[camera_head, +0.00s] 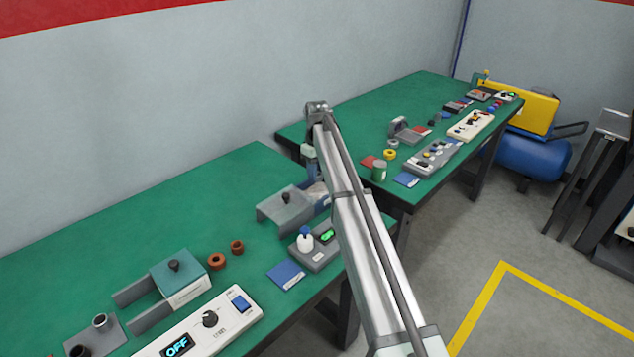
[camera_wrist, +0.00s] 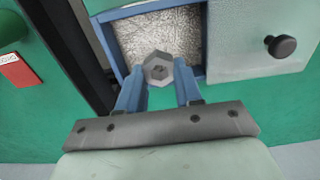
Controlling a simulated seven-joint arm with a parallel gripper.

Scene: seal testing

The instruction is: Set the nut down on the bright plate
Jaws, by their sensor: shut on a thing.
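A grey hexagonal nut (camera_wrist: 157,69) with a dark hole sits between the blue fingertips of my gripper (camera_wrist: 159,84) in the wrist view. My gripper is shut on it. The bright plate (camera_wrist: 185,35), a silvery textured surface inside a blue frame, lies behind the nut in that view. The nut overlaps the plate's near part; I cannot tell whether it touches. In the head view a small part of the bright plate (camera_head: 317,190) shows beside my arm, which hides the nut.
A grey sliding cover with a black knob (camera_wrist: 281,46) stands right beside the plate. A white-topped grey device (camera_head: 313,247) is close by on the green bench. A dark gap separates this bench from the far bench (camera_head: 350,120), which holds several small devices.

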